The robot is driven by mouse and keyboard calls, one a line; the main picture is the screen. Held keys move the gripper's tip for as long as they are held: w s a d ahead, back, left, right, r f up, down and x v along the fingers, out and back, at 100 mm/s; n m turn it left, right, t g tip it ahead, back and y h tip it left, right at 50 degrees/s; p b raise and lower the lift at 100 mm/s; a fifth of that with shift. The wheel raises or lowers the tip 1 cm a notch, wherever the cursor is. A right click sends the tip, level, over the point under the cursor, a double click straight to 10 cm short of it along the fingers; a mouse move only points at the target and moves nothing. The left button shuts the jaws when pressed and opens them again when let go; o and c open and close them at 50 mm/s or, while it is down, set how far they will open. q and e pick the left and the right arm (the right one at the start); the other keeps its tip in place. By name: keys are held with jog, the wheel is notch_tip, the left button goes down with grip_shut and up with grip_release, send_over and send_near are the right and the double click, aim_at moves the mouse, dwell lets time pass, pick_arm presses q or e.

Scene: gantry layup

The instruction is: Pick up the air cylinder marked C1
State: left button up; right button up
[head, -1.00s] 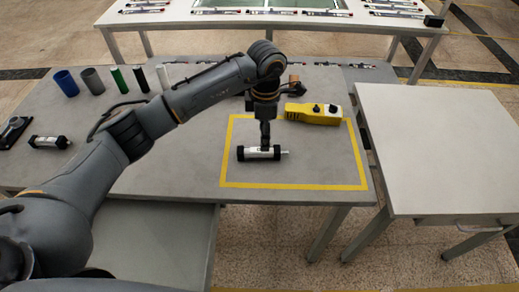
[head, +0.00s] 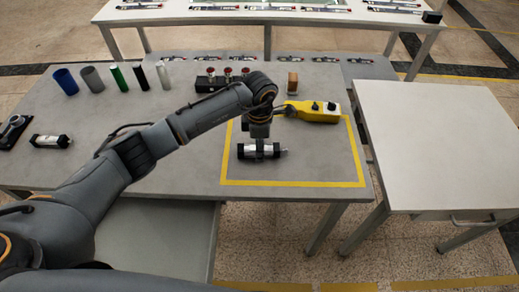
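An air cylinder (head: 245,152), silver with black end caps and a short rod at its right, lies inside the yellow taped rectangle on the grey table. A similar silver and black cylinder (head: 50,141) lies at the table's left. The marks on both are too small to read. My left gripper (head: 261,150) points down at the middle of the cylinder in the rectangle, with its fingers at the cylinder's body. It hides the middle of that cylinder. I cannot tell whether the fingers are closed on it. My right gripper is not in view.
A yellow pendant (head: 312,111) lies just behind the cylinder, on the rectangle's back edge. Several coloured tubes (head: 92,78) stand at the back left. A dark block with red-topped parts (head: 222,80) stands behind my arm. A pale side table (head: 440,140) at the right is bare.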

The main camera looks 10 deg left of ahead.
pick_arm(q)
jog(key=c, duration=0.7)
grip_shut()
jog(key=shift+r, duration=0.1)
